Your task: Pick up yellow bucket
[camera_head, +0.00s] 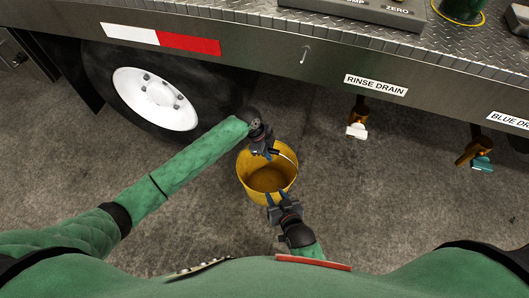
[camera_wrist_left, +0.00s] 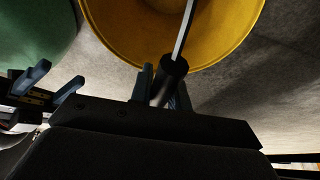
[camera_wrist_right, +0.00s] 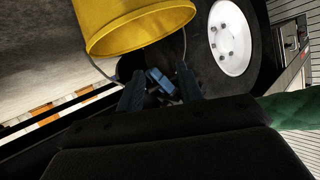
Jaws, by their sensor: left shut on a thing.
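The yellow bucket (camera_head: 268,172) is open-topped and looks empty, below the truck's side in the head view. My left gripper (camera_head: 263,150) is at its far rim. In the left wrist view, my left gripper (camera_wrist_left: 166,90) is shut on the black grip (camera_wrist_left: 172,72) of the bucket's wire handle. My right gripper (camera_head: 279,206) is at the bucket's near rim, with its fingers apart and nothing between them in the right wrist view (camera_wrist_right: 160,88). The bucket also shows in the right wrist view (camera_wrist_right: 140,22). I cannot tell whether it touches the ground.
A truck bed's metal edge (camera_head: 260,45) runs across the top, with a white-hubbed wheel (camera_head: 155,99) beneath it at left. A rinse drain valve (camera_head: 358,120) and a blue drain valve (camera_head: 475,155) hang at right. The concrete ground (camera_head: 390,200) right of the bucket is clear.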

